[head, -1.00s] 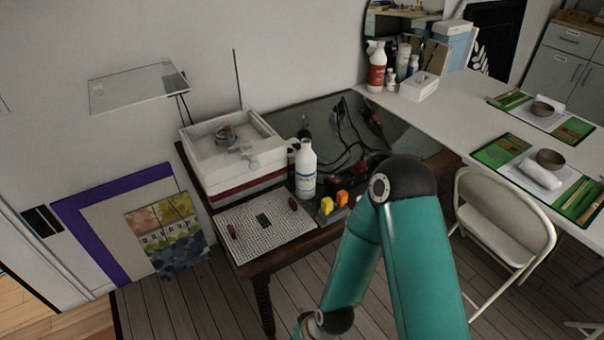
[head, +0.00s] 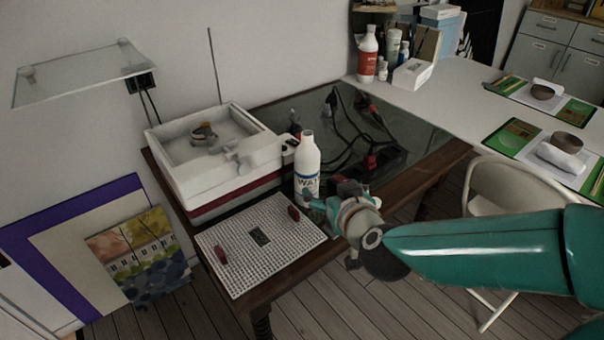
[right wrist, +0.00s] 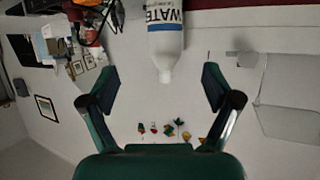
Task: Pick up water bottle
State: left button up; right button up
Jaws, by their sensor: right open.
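The water bottle (head: 307,165) is white with a blue-and-white "WATER" label. It stands upright on the dark wooden table, just right of the white basin unit. My right gripper (head: 338,204) is in front of it and slightly right, low near the tabletop, and overlaps the bottle's lower right side in the head view. In the right wrist view the picture is upside down; the bottle (right wrist: 165,42) lies ahead, roughly centred between the spread fingers of the right gripper (right wrist: 161,88). The fingers are open and empty. My left gripper is not in view.
The white basin unit (head: 215,150) stands left of the bottle. A white perforated board (head: 240,262) with red handles lies in front of it. Dark cables (head: 345,125) lie on the glass area behind. A cream folding chair (head: 510,187) stands at right.

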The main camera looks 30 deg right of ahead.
jog(key=p, duration=0.4)
send_near(310, 174)
jog(key=w+d, duration=0.1)
jog(key=w, duration=0.1)
jog(key=x, duration=0.4)
jog(key=shift+w+f+b, duration=0.2)
jog(key=shift+f+b, duration=0.15)
jog(key=shift+f, duration=0.25)
jog(key=shift+x, duration=3.2)
jog(key=shift+c, duration=0.2)
jog(key=c, duration=1.4)
